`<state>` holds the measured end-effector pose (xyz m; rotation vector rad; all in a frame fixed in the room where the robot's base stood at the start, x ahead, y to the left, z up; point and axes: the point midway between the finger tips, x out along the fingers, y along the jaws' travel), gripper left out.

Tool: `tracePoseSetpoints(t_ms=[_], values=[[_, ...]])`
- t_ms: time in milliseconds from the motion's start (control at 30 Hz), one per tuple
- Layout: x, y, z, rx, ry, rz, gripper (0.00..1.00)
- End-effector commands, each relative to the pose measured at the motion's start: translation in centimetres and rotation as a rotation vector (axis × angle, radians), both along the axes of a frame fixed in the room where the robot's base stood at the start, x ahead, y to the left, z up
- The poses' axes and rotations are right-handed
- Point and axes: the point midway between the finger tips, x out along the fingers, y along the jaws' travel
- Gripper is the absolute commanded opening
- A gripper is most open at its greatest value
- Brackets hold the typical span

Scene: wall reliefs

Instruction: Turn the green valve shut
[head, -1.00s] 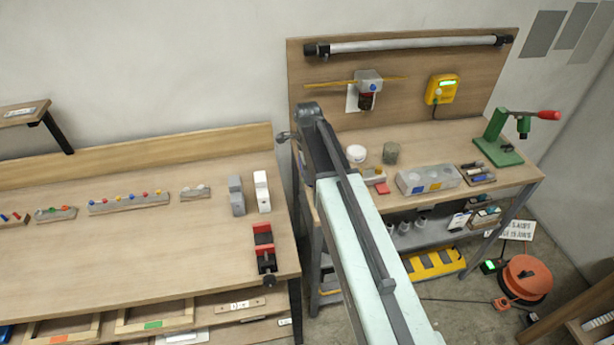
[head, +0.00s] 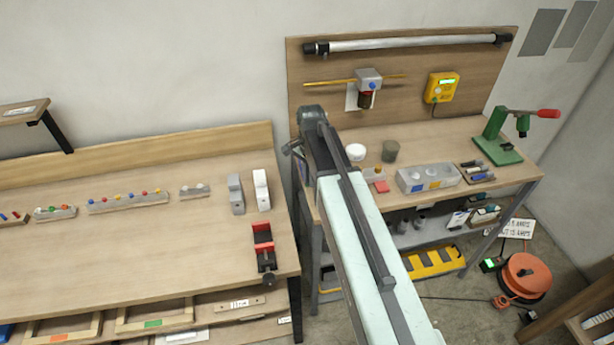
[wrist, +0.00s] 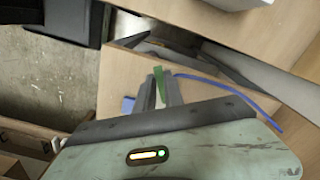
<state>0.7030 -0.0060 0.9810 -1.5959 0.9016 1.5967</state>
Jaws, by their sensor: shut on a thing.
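In the wrist view a narrow green piece (wrist: 159,86), which I take as the handle of the green valve, stands between my fingertips. My gripper (wrist: 158,92) is shut on it. The rest of the valve is hidden behind the fingers and my gripper's body. In the head view the end of my arm is over the left edge of the right-hand bench, and the valve cannot be made out there.
A blue tube (wrist: 235,92) curves past the right of my fingers. A yellow box (head: 442,87) hangs on the bench's back panel (head: 420,65).

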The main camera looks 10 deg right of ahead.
Motion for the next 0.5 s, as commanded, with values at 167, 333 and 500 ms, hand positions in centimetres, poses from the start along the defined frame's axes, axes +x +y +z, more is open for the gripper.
tracePoseSetpoints(t_ms=[167,333,500], values=[[-0.6,-0.4,0.0,-0.001,-0.001,0.164,0.00],[-1.0,-0.9,0.0,-0.001,-0.001,0.325,0.00],[-1.4,-1.5,0.0,-0.001,-0.001,0.486,0.00]])
